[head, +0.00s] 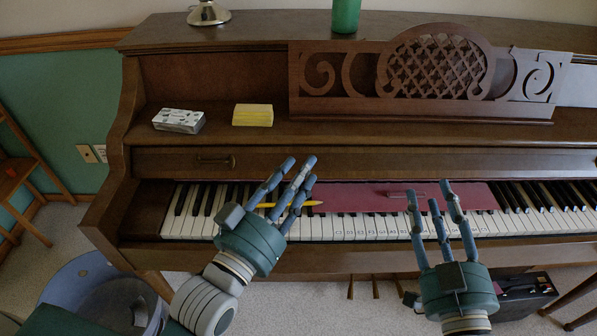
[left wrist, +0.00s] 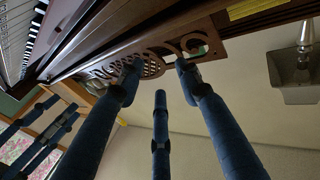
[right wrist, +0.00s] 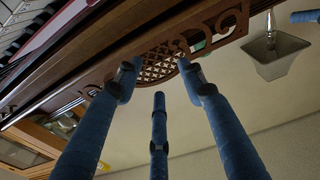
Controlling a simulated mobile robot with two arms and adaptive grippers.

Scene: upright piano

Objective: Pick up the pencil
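A yellow pencil (head: 314,203) lies across the white keys of the piano (head: 365,229), left of centre. My left gripper (head: 298,170) is above the keyboard with its three blue fingers spread. In the head view its fingers cross in front of the pencil and hide part of it; I cannot tell whether they touch it. The left wrist view shows these fingers (left wrist: 158,77) apart with nothing between them. My right gripper (head: 430,192) is open and empty over the keys further right, and its spread fingers also show in the right wrist view (right wrist: 158,77). The pencil is not visible in either wrist view.
A yellow block (head: 253,115) and a grey patterned box (head: 179,121) sit on the piano ledge. A carved music stand (head: 435,70) rises behind. A red strip (head: 350,192) covers the back of the middle keys. A bin (head: 85,285) stands at lower left.

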